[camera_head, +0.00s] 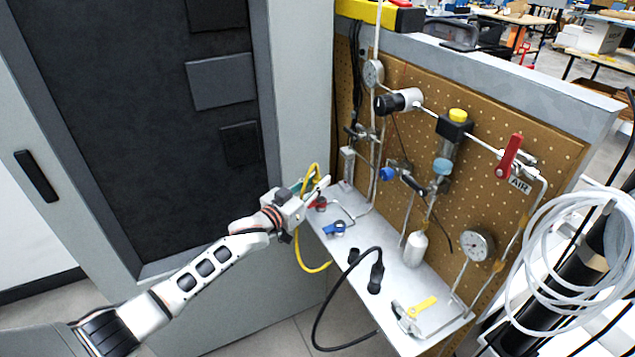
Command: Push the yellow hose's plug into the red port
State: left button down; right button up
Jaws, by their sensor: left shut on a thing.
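My left gripper (312,190) is at the far left end of the metal shelf, its fingers pointing right and slightly up. It is shut on the yellow hose's plug, which the fingers largely hide. The yellow hose (299,248) loops above the gripper and hangs below it, past the shelf's front edge. The red port (319,204) is a small red fitting on the shelf, just below and right of the fingertips. I cannot tell whether the plug touches it. My right gripper is not in view.
A blue fitting (335,229) and a black hose with a black plug (376,278) are on the shelf (398,280). A yellow-handled valve (422,307) is near its right end. The brown pegboard (485,125) with pipes and gauges rises behind. A grey cabinet (300,90) stands left.

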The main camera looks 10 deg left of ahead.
pick_arm(q)
jog(key=shift+w+d+f, duration=0.1)
jog(key=shift+w+f, duration=0.05)
jog(key=shift+f, duration=0.05)
jog(key=shift+w+d+f+b, duration=0.1)
jog(key=shift+w+f+b, duration=0.1)
jog(key=shift+b, duration=0.35)
jog(key=shift+w+d+f+b, duration=0.15)
jog(key=shift+w+f+b, duration=0.05)
jog(key=shift+f+b, duration=0.1)
jog(key=shift+w+d+f, duration=0.1)
jog(key=shift+w, duration=0.1)
jog(key=shift+f, duration=0.15)
dwell(0.5)
jog(key=shift+f+b, duration=0.7)
jog(key=shift+f, duration=0.4)
dwell(1.1)
jog(key=c, duration=1.8)
grip_release()
